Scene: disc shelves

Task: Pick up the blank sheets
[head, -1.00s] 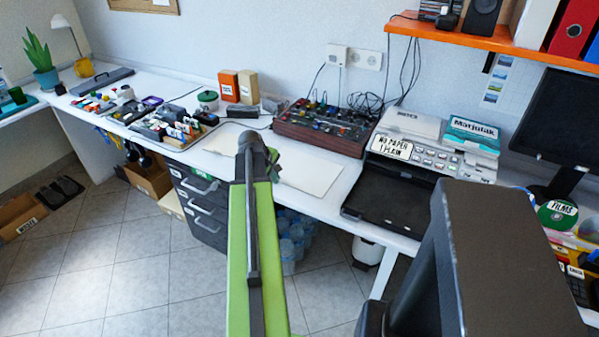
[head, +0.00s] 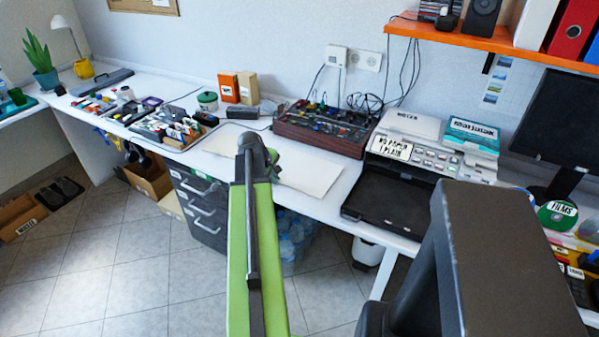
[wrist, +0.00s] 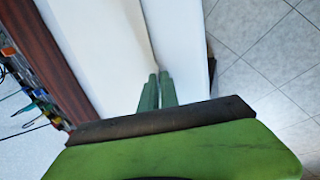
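The blank sheets (head: 306,172) are a cream, flat stack on the white desk, left of the printer, partly covered by my arm in the head view. In the wrist view the sheets (wrist: 98,45) fill the upper left, and their right edge runs down to my fingertips. My gripper (wrist: 158,75) has two green fingers close together with a narrow gap, right at that edge. Whether the fingers press on the sheets or stand just around the edge cannot be told.
The printer (head: 425,150), labelled as having no paper, has an empty black tray (head: 388,200). A red-brown mixer box (head: 322,130) stands behind the sheets. A tray of small items (head: 172,128) lies to the left. The desk's front edge (wrist: 196,45) is close to my fingers, with tiled floor beyond.

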